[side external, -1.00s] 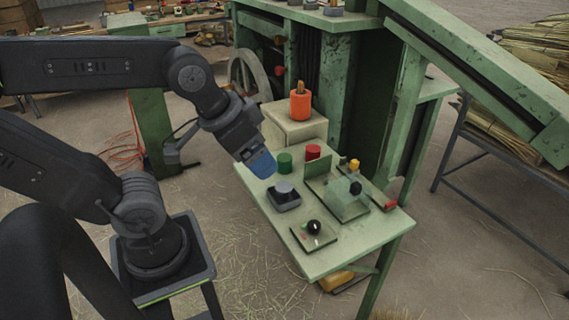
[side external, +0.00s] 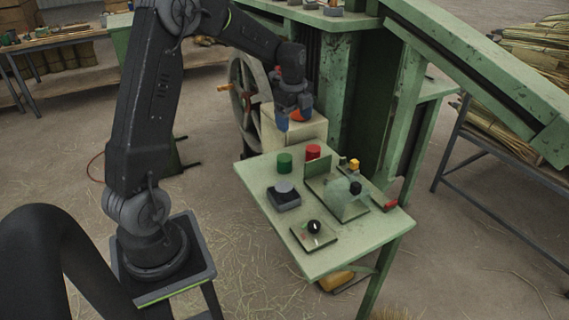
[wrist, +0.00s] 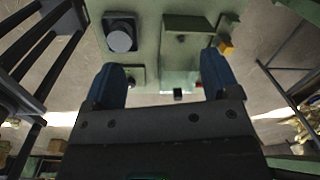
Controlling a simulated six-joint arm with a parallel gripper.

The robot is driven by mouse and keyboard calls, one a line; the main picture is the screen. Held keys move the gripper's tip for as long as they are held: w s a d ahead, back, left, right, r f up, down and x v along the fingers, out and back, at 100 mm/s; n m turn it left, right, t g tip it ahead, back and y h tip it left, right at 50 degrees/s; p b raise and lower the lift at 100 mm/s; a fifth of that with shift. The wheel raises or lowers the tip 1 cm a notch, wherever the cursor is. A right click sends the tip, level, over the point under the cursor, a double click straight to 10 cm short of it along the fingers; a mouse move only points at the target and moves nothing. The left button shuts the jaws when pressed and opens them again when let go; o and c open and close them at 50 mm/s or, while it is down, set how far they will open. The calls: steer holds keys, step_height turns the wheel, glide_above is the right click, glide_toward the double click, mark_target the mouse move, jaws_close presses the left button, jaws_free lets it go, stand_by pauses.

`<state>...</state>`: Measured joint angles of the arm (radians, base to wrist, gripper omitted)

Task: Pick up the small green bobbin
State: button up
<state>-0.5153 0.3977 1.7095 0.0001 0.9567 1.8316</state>
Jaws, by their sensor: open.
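The small green bobbin (side external: 284,162) stands upright near the back left of the light green work table (side external: 262,218), just left of a red bobbin (side external: 312,152). My gripper (side external: 292,118) is above and behind the green bobbin in the side view, pointing down and apart from it. Its blue fingers are spread with nothing between them, as the wrist view (wrist: 163,78) shows. I cannot make out the green bobbin in the wrist view.
A grey disc on a dark base (side external: 284,196), a black knob on a plate (side external: 314,228), an upright green plate (side external: 317,170) and a yellow block (side external: 354,163) stand on the table. An orange spool (side external: 299,116) on a cream box (side external: 306,131) is partly hidden behind my gripper.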

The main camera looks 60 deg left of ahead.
mark_target(286, 159)
steer(key=a+f+m, duration=0.1)
steer(key=a+f, duration=0.1)
steer(key=f, duration=0.2)
steer(key=a+f+m, duration=0.1)
steer(key=f, duration=0.4)
steer(key=a+f+m, duration=0.1)
steer(key=a+f, duration=0.1)
steer(key=f, duration=0.2)
steer(key=shift+w+a+f+g, duration=0.15)
steer(key=shift+w+a+g, duration=0.15)
steer(key=shift+w+g, duration=0.1)
steer(key=shift+s+d+f, duration=0.15)
steer(key=shift+f, duration=1.45)
steer(key=shift+s+d+f, duration=0.1)
steer(key=shift+s+f, duration=0.05)
steer(key=shift+f, duration=1.4)
steer(key=shift+c, duration=0.4)
steer(key=c, duration=0.9)
steer(key=shift+r, duration=0.1)
